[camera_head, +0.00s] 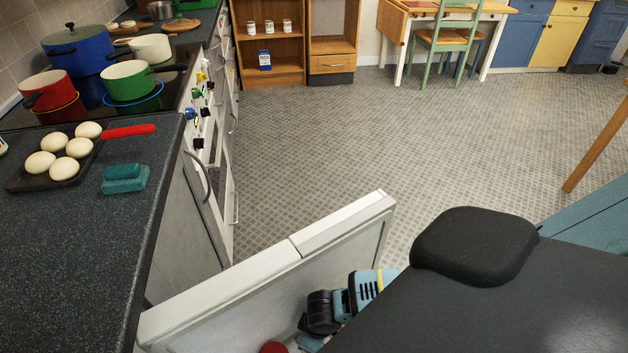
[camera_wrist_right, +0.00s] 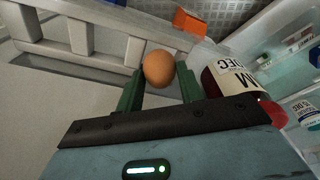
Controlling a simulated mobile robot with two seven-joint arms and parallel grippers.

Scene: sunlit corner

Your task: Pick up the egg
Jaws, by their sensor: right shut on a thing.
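The brown egg (camera_wrist_right: 158,69) sits between the two green fingers of my right gripper (camera_wrist_right: 160,84) in the right wrist view. The fingers are shut on it, one at each side. The egg does not show in the head view. My left gripper is in neither view.
A jam jar (camera_wrist_right: 228,78) stands close beside the right finger, near an orange item (camera_wrist_right: 188,22). A pale rack (camera_wrist_right: 75,38) lies to the left. The open door (camera_head: 290,255) borders a counter (camera_head: 75,270) holding a tray of pale rounded items (camera_head: 64,168). The floor beyond is clear.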

